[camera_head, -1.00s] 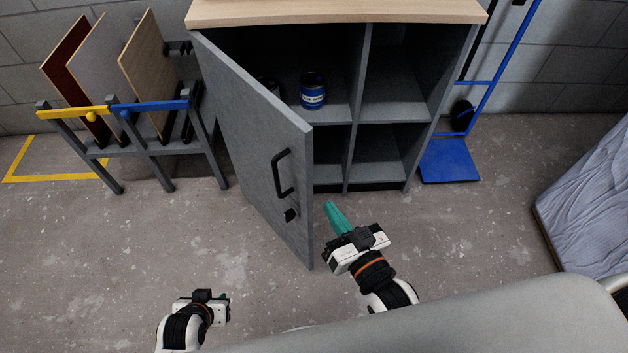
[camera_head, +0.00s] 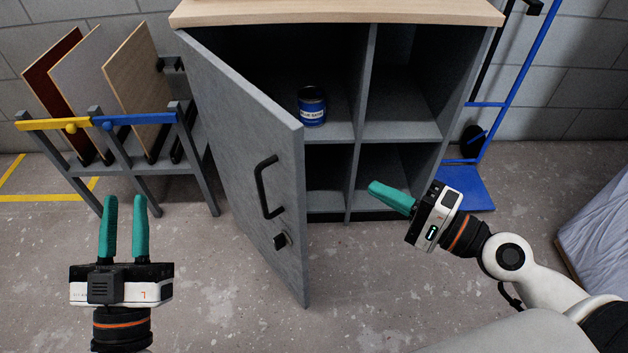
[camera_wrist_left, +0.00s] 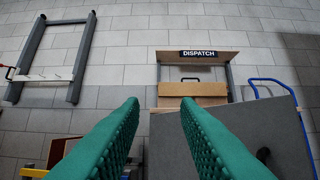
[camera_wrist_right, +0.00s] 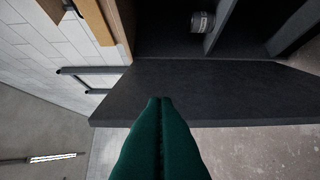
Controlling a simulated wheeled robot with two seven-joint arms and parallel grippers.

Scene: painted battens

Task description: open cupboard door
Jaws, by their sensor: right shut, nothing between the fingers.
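The grey cupboard door (camera_head: 240,150) stands partly open, hinged at the left of the cupboard (camera_head: 335,13). Its black handle (camera_head: 268,187) and a small black lock fitting (camera_head: 283,240) are on its outer face. My left gripper (camera_head: 124,205) is in front of the door and to its left, open and empty, fingers pointing up and forward. The door also shows in the left wrist view (camera_wrist_left: 230,140). My right gripper (camera_head: 375,188) is shut and empty, to the right of the door's free edge, in front of the lower shelves. In the right wrist view its fingertips are close to the door (camera_wrist_right: 200,90); contact cannot be told.
A blue tin (camera_head: 312,106) stands on a cupboard shelf. A rack (camera_head: 100,122) with upright boards is at the left. A blue hand truck (camera_head: 466,186) stands at the right, with a grey-covered item (camera_head: 600,215) nearer. The floor before the door is clear.

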